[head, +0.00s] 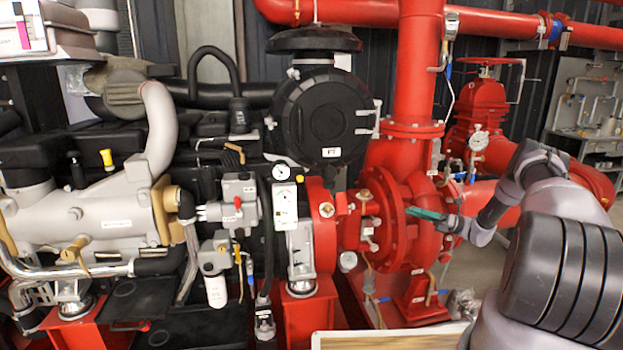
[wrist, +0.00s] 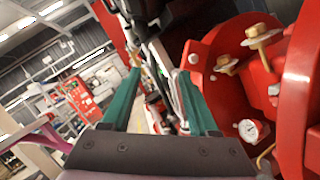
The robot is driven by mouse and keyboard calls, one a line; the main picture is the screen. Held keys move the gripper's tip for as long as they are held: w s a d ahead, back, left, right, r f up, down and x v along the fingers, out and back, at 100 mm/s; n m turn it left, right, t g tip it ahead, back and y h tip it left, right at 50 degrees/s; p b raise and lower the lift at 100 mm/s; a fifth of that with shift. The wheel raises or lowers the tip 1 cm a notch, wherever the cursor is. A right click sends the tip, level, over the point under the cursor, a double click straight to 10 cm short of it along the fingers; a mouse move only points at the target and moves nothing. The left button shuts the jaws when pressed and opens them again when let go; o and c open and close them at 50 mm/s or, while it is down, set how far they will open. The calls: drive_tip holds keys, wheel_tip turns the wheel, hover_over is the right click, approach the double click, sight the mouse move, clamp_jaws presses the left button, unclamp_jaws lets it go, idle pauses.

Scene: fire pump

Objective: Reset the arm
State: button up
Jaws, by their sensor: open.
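My gripper (head: 428,214) is at the right of centre in the head view, in front of the red pump casing (head: 395,215). In the wrist view its two green fingers (wrist: 163,100) stand well apart with nothing held between them. My arm reaches in from the right side of the head view, bent at the elbow. The red pump flange with brass fittings (wrist: 245,50) is close on the right in the wrist view. I cannot tell from the head view how far the fingertips are from the casing.
A large red vertical pipe (head: 416,70) rises behind my gripper. A grey and black engine (head: 100,205) fills the left. A round black housing (head: 322,115) stands in the middle. A pressure gauge (head: 479,139) and valve are at the right. Some floor shows at far right.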

drive_tip(key=s+a+r+n+g+h, duration=0.2)
drive_tip(key=s+a+r+n+h, duration=0.2)
drive_tip(key=r, duration=0.5)
drive_tip(key=s+a+r+n+g+h, duration=0.25)
drive_tip(key=s+a+r+n, duration=0.2)
drive_tip(key=r, duration=0.45)
drive_tip(key=s+a+r+n+g+h, duration=0.1)
drive_tip(key=s+a+r+n+h, duration=0.35)
drive_tip(key=r, duration=0.45)
drive_tip(key=s+d+r+n+t+h, duration=0.1)
drive_tip(key=s+r+n+t+h, duration=0.2)
drive_tip(key=s, duration=0.9)
drive_tip(key=s+d+r+n+t+h, duration=0.1)
drive_tip(key=s+r+n+t+h, duration=0.3)
drive_tip(key=s, duration=0.9)
wheel_tip(320, 180, up, 4)
drive_tip(key=n+t, duration=0.1)
drive_tip(key=n, duration=0.2)
drive_tip(key=shift+s+r+t+h, duration=0.15)
drive_tip(key=shift+s+t+h, duration=0.1)
drive_tip(key=shift+t+h, duration=0.1)
